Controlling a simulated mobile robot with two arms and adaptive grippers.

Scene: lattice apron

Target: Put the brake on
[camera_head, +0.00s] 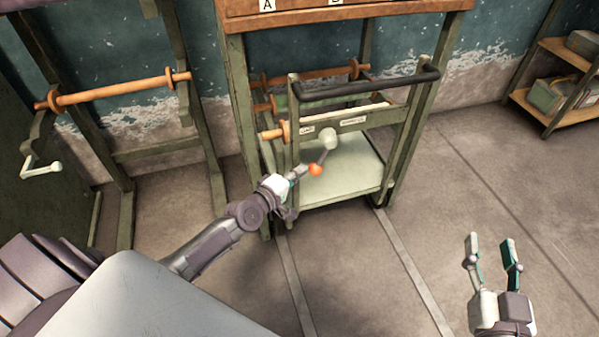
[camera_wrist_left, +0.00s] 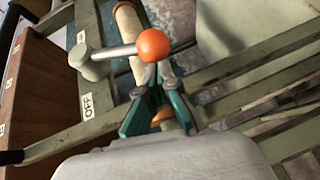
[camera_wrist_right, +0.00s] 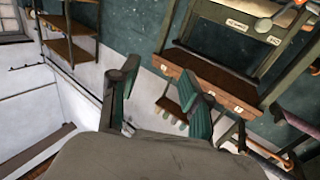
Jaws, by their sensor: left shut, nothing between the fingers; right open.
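The brake lever is a short pale bar with an orange ball knob (camera_head: 316,169) on a pale round hub (camera_head: 329,139), on the cart's front crossbar. In the left wrist view the knob (camera_wrist_left: 153,45) sits just beyond my left fingertips, and a plate reading OFF (camera_wrist_left: 88,105) lies near the hub (camera_wrist_left: 85,60). My left gripper (camera_head: 299,173) is shut and empty, close beside the knob; whether it touches cannot be told. The green cart (camera_head: 399,147) has a black push handle (camera_head: 365,87) and a pale deck. My right gripper (camera_head: 490,240) is open and empty, away to the right.
The cart stands under a wooden-topped frame (camera_head: 232,85) with lettered tags. Two floor strips (camera_head: 410,255) run towards me. A rack with a wooden roller (camera_head: 115,91) and white crank (camera_head: 42,168) stands left; a shelf (camera_head: 560,112) stands right. The floor around my right gripper is clear.

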